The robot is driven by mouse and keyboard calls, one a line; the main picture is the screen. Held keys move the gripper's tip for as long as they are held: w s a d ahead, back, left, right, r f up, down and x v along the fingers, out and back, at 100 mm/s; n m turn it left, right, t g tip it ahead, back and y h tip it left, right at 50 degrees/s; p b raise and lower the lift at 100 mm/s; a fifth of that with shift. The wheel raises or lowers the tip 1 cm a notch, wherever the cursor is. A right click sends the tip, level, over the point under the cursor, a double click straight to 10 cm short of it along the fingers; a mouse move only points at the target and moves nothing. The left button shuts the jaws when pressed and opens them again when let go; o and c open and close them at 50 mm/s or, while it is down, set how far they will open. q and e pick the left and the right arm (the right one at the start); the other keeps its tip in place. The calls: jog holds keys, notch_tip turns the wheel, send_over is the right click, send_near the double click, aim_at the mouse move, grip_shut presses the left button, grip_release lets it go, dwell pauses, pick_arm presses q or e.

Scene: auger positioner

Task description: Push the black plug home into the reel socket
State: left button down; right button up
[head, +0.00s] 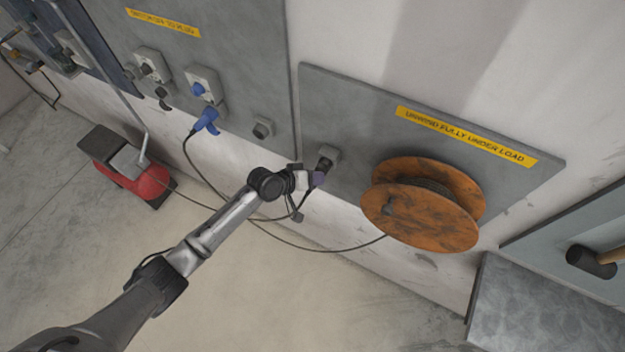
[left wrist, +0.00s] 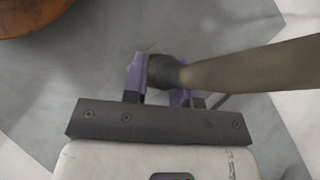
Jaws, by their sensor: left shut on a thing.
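My left gripper (head: 313,180) is at the left edge of the reel's board and is shut on the black plug (head: 323,165). The plug is at the front of the reel socket (head: 331,152), a small grey box on the board. I cannot tell whether a gap is left between plug and socket. In the left wrist view my purple fingers (left wrist: 160,78) stand on either side of the plug (left wrist: 166,70), and a thick dark cable-like piece (left wrist: 255,70) runs from it to the right. The socket's opening is hidden. My right gripper is not in view.
An orange-brown cable reel (head: 425,205) stands on the board just right of my gripper. A red machine (head: 145,182) stands on the floor, and a dark cable (head: 290,240) loops below my arm. The floor in front is clear.

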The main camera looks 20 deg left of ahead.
pick_arm(q)
jog(key=shift+w+b, duration=0.3)
jog(key=shift+w, duration=0.3)
jog(key=c, duration=0.8)
grip_release()
jog(key=shift+b+v, duration=0.4)
jog(key=shift+v, duration=6.5)
